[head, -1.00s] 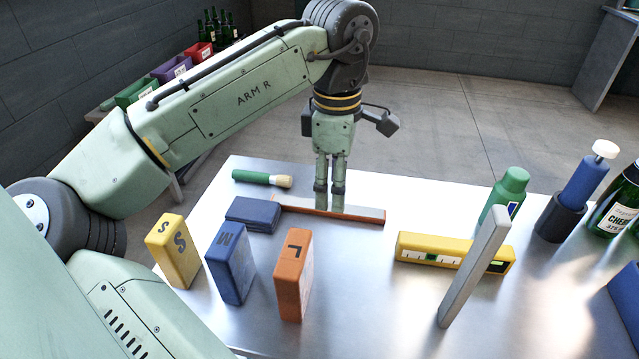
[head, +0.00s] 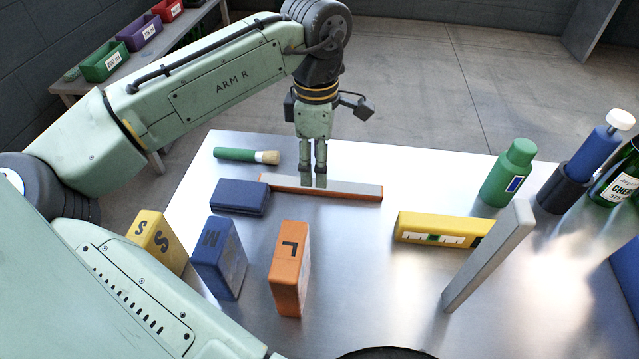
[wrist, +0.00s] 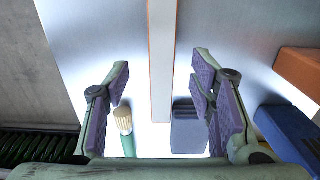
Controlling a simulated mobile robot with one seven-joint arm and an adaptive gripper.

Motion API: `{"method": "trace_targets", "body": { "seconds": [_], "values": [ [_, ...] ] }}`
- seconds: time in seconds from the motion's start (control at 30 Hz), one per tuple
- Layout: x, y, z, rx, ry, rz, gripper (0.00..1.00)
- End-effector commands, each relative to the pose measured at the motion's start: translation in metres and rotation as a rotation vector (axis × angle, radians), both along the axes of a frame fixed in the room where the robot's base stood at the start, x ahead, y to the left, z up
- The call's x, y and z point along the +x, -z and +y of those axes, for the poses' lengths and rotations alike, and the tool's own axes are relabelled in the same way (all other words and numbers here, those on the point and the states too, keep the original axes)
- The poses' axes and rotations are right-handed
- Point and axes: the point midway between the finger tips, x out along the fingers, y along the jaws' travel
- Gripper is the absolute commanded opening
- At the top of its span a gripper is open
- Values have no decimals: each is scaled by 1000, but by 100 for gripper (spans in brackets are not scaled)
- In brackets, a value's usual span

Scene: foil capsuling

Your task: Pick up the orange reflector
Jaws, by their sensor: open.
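The orange reflector (head: 340,192) is a long, narrow bar with a silvery face and an orange edge, lying near the back of the metal table. In the wrist view my gripper (wrist: 161,66) is open and empty. The reflector (wrist: 161,60) runs lengthwise through the gap, apart from both purple pads. I cannot tell how far the fingertips are above or below its top.
A green-handled brush (head: 245,155) and a flat blue block (head: 239,196) lie close by on the left. Yellow (head: 157,240), blue (head: 219,258) and orange (head: 289,268) blocks stand in front.

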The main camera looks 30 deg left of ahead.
Motion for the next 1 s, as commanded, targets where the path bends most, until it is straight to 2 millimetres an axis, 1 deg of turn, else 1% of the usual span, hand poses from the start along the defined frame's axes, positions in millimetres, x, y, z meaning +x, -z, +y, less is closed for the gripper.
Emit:
{"method": "trace_targets", "body": {
  "seconds": [0.2,0.3,0.4,0.57,0.67,1.0],
  "values": [
    [-1,31,-6,0,0,3,50],
    [-1,41,-7,-1,0,2,50],
    [0,45,-6,0,0,1,50],
    [0,46,-6,0,0,0,50],
    [0,46,-6,0,0,1,45],
    [0,45,-6,0,0,1,22]
  ]
}}
